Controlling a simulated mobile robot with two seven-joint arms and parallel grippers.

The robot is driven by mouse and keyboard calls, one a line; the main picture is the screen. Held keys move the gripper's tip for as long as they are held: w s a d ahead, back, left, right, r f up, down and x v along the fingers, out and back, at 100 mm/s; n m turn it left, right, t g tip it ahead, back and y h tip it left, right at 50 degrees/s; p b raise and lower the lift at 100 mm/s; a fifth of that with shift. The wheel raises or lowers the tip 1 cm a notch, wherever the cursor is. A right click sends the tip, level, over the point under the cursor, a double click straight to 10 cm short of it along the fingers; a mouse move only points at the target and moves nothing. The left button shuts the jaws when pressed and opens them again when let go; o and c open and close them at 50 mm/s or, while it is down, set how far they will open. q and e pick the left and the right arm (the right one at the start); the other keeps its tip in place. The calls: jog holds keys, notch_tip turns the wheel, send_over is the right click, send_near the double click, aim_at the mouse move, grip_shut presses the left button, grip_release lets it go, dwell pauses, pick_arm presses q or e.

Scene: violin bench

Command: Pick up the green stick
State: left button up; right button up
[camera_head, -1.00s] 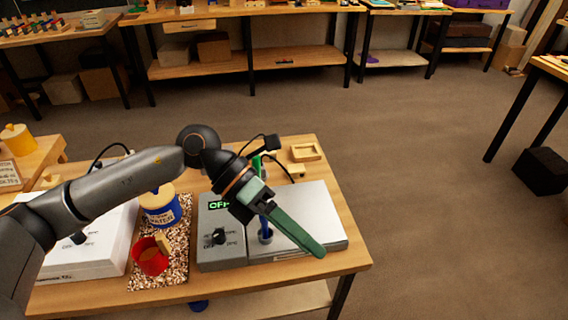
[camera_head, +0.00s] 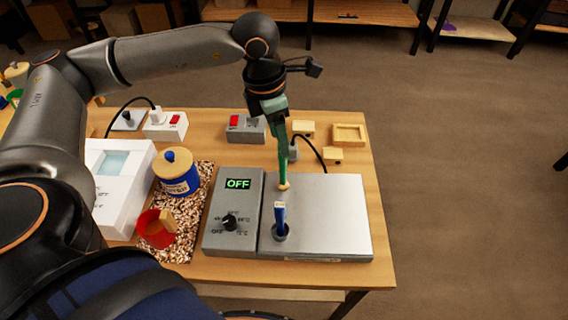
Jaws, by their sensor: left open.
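My left gripper (camera_head: 284,174) hangs down over the back edge of the hot plate (camera_head: 335,215); its green fingers are seen edge-on, so the gap between them is hidden. A narrow green length with a pale tip shows at its lower end. I cannot tell whether this is the green stick or a finger, and no separate green stick is clear. A blue stick (camera_head: 280,216) with a pale top stands in a small dark holder on the plate's left side, just in front of the gripper and apart from it. My right gripper is out of view.
A grey control box (camera_head: 233,228) reading OFF adjoins the plate. Left are a blue jar (camera_head: 177,173), a red cup (camera_head: 153,229) and a white device (camera_head: 115,195). Behind are a red-switched box (camera_head: 246,129), a cable and a wooden tray (camera_head: 349,134). The table's right side is clear.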

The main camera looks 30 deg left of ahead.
aim_at(283, 165)
pick_arm(q)
jog(key=shift+w+d+f+p, duration=0.1)
jog(key=shift+d+f+p, duration=0.1)
jog(key=shift+f, duration=0.8)
jog(key=shift+w+d+f+p, duration=0.1)
jog(key=shift+w+d+f, duration=0.05)
jog(key=shift+f, duration=0.9)
jog(key=shift+w+d+f+p, duration=0.1)
jog(key=shift+d+f+p, duration=0.1)
jog(key=shift+f, duration=0.8)
jog(key=shift+c, duration=0.3)
grip_shut()
